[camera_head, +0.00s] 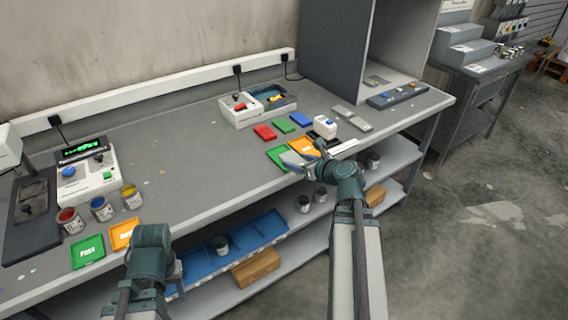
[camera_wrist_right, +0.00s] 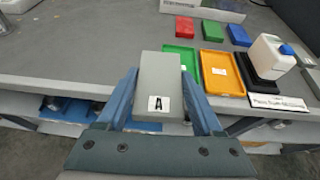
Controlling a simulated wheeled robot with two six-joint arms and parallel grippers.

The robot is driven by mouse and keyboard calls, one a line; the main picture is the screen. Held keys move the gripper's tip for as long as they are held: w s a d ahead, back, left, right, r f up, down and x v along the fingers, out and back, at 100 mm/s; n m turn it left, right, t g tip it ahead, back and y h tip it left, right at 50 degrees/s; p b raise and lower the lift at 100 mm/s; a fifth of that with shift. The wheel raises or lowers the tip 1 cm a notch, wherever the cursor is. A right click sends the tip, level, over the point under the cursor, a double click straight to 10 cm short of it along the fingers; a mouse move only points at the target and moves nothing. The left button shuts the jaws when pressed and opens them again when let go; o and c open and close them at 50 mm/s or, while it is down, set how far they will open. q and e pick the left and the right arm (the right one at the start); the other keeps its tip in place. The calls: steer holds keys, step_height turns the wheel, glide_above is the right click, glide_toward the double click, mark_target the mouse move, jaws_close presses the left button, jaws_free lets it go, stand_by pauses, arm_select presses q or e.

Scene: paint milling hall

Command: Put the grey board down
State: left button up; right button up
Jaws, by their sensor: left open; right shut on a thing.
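The grey board (camera_wrist_right: 161,72) with a white label marked "A" is between the fingers of my right gripper (camera_wrist_right: 165,100), which is shut on it. In the head view my right gripper (camera_head: 308,166) is at the bench's front edge, beside a green tray (camera_head: 276,157) and an orange tray (camera_head: 303,147). The board (camera_head: 291,159) shows there only in part, in front of the green tray. Whether it touches the bench I cannot tell. My left gripper (camera_head: 174,274) is open and empty, low in front of the bench; its fingers are mostly hidden.
Red (camera_head: 265,132), green (camera_head: 283,125) and blue (camera_head: 300,118) boards lie behind the trays. A white bottle (camera_head: 325,127) stands right of them. Paint tins (camera_head: 102,208) and another green tray (camera_head: 87,251) are at the left. The middle of the bench (camera_head: 190,160) is clear.

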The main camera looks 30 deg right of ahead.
steer(key=s+d+f, duration=0.1)
steer(key=s+d, duration=0.3)
steer(key=d, duration=0.1)
steer(key=shift+h, duration=0.3)
steer(key=w, duration=0.5)
steer(key=w+a+f+b, duration=0.1)
steer(key=w, duration=0.4)
steer(key=w+b, duration=0.1)
steer(key=w, duration=0.4)
steer(key=shift+a+f, duration=0.2)
steer(key=shift+a, duration=0.15)
steer(key=f+b, duration=0.2)
steer(key=w+f+b, duration=0.1)
steer(key=f+b, duration=0.1)
steer(key=shift+r, duration=0.15)
